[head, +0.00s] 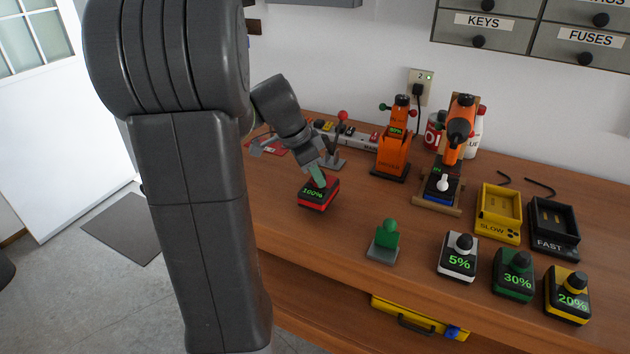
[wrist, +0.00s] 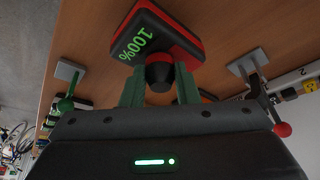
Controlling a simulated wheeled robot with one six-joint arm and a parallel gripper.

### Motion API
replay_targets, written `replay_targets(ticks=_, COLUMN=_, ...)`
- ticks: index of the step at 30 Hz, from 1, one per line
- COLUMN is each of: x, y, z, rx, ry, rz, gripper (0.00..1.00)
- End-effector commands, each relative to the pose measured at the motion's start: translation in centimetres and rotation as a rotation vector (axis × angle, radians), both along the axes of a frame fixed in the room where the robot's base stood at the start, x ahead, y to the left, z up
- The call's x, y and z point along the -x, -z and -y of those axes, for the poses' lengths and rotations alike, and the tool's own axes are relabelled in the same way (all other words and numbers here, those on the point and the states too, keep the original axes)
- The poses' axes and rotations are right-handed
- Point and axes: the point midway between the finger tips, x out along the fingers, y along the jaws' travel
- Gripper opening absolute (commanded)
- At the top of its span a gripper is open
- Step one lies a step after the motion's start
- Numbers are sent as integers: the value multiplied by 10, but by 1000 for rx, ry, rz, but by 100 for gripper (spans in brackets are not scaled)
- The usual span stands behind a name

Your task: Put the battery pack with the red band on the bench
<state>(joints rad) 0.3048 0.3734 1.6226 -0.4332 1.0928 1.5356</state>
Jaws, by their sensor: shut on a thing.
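The battery pack with the red band (head: 318,196) is black with a green "100%" readout. It is at the left part of the wooden bench (head: 345,228), on or just above its surface; I cannot tell whether it touches. My gripper (head: 317,177) is above it, with green fingers shut on its knob. In the wrist view, the fingers (wrist: 160,88) close on both sides of the black knob, and the pack (wrist: 160,36) shows beyond them with its "100%" face.
A green knobbed piece (head: 385,240) stands in front. Packs marked 5% (head: 458,262), 30% (head: 513,281) and 20% (head: 568,301) line the front right. Yellow SLOW (head: 498,226) and black FAST (head: 553,243) docks, orange tools (head: 391,150) and a red-knobbed lever (head: 337,150) stand behind.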

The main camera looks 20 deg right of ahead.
Motion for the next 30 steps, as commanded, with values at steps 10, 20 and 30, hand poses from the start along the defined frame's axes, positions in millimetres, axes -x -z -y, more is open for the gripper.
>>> replay_targets(ticks=10, x=0, y=23, z=0, rx=0, ry=1, rz=1, gripper=0)
replay_targets(ticks=20, x=0, y=26, z=0, rx=0, ry=0, rz=-1, gripper=50)
replay_targets(ticks=30, x=0, y=22, z=0, rx=0, ry=0, rz=-1, gripper=50)
